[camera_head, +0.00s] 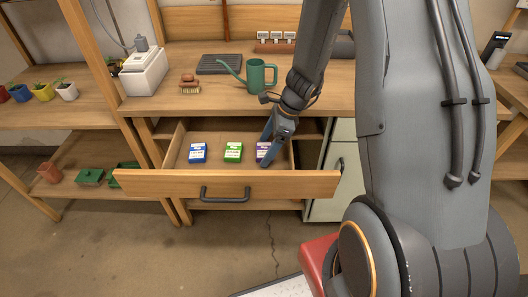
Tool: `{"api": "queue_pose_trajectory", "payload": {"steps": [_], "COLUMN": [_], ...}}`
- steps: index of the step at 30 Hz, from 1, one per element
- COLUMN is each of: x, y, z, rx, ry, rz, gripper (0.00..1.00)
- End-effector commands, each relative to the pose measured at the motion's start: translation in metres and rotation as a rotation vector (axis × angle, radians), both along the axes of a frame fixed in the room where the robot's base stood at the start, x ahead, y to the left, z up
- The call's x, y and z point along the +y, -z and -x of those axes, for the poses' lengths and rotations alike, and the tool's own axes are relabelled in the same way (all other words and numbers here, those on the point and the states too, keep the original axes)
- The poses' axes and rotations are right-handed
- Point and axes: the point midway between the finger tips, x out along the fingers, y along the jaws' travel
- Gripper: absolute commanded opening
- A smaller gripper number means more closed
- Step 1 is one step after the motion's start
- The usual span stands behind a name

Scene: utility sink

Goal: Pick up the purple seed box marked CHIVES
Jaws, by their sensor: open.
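The purple seed box (262,155) stands in the open drawer (228,183), at the right end of a row of three boxes. Its lettering is too small to read. My gripper (268,155) reaches down into the drawer at this box and covers part of its right side. Its jaws are open, and I cannot tell whether they touch the box. A green seed box (233,155) stands to the left, and a blue seed box (198,155) is further left.
The drawer's tall front panel and its dark handle (225,194) stand before the boxes. A pale cabinet door (335,180) is to the right.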

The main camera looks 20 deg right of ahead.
Motion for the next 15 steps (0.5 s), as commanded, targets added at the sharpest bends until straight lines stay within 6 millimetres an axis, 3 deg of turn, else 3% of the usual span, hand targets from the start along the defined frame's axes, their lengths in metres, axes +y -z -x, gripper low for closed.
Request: {"api": "queue_pose_trajectory", "payload": {"steps": [2, 9, 15], "x": [-0.0002, -0.0003, -0.0003], "y": [-0.0001, -0.0003, -0.0004], "z": [0.0000, 0.0000, 0.0000], "rx": [0.000, 0.000, 0.000], "ry": [0.000, 0.000, 0.000], "rz": [0.000, 0.000, 0.000], "gripper": [0.80, 0.39, 0.37]}}
